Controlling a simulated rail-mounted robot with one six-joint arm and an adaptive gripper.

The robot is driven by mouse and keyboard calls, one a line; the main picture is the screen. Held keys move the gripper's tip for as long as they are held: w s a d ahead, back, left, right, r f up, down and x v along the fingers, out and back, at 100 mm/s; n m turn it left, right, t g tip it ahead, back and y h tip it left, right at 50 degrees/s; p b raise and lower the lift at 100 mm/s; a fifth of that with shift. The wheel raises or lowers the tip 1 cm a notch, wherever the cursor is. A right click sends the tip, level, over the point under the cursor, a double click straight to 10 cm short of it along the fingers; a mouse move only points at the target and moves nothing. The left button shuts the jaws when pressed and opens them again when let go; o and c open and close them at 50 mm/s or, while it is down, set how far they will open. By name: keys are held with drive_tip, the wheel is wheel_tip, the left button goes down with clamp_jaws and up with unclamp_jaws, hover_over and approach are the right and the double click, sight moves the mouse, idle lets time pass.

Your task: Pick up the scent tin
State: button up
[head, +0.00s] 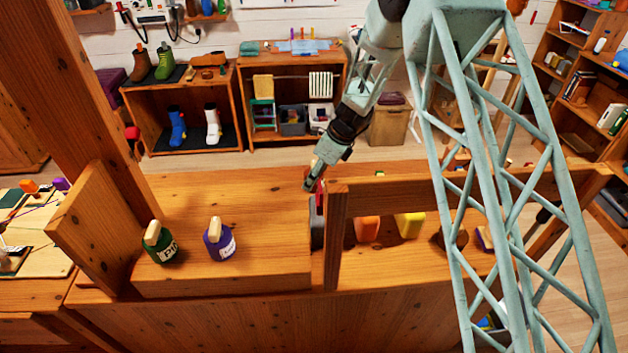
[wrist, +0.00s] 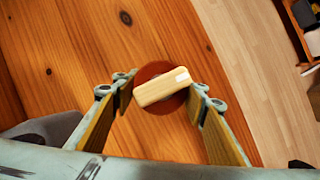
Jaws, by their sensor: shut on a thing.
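The thing between my fingers is a round red-brown tin (wrist: 150,71) with a pale wooden block-shaped stopper (wrist: 160,90), seen from above in the wrist view. My gripper (wrist: 159,95) is shut on it, one finger on each side. In the head view my gripper (head: 313,184) is at the far right end of the wooden top, and only a sliver of red shows there. I cannot tell whether the tin touches the wood. Its label is hidden.
A green bottle (head: 159,246) and a purple bottle (head: 219,243), both with wooden stoppers, stand on the wooden top (head: 260,215) to the left. A wooden post (head: 334,235) stands close right of my gripper. Orange (head: 367,229) and yellow (head: 409,225) things sit beyond it.

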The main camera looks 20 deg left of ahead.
drive_tip(key=shift+r, duration=0.2)
drive_tip(key=shift+r+p, duration=0.9)
drive_tip(key=shift+r, duration=3.95)
drive_tip(key=shift+d, duration=0.1)
